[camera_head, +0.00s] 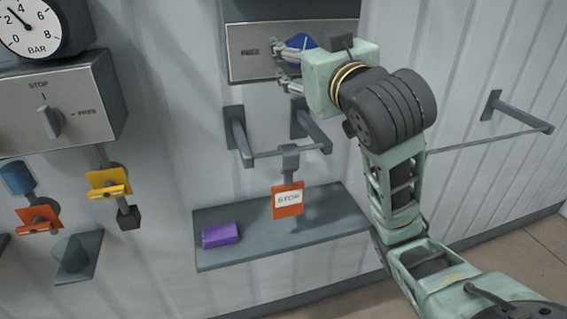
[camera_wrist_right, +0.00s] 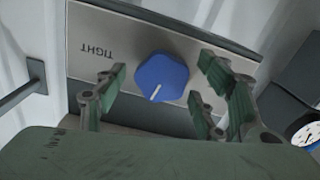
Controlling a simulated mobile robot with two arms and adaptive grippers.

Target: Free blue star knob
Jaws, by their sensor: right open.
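The blue star knob (camera_wrist_right: 161,78) sits on a metal plate (camera_wrist_right: 90,31) in the right wrist view. Its white pointer line is toward the lower left of that picture, and the word TIGHT stands on the plate's left part. In the head view the knob (camera_head: 301,42) is partly hidden by my right gripper, and the word FREE shows left of it on the plate. My right gripper (camera_head: 283,68) is open in front of the plate, with its fingers (camera_wrist_right: 158,100) apart on either side of the knob. I cannot tell whether they touch it. My left gripper is not in view.
Below the plate, a bar on two brackets (camera_head: 236,140) carries a hook with an orange STOP tag (camera_head: 288,203). A purple block (camera_head: 221,235) lies on the grey shelf (camera_head: 270,258). A STOP/FREE switch box (camera_head: 80,100) and a gauge (camera_head: 32,28) are at left.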

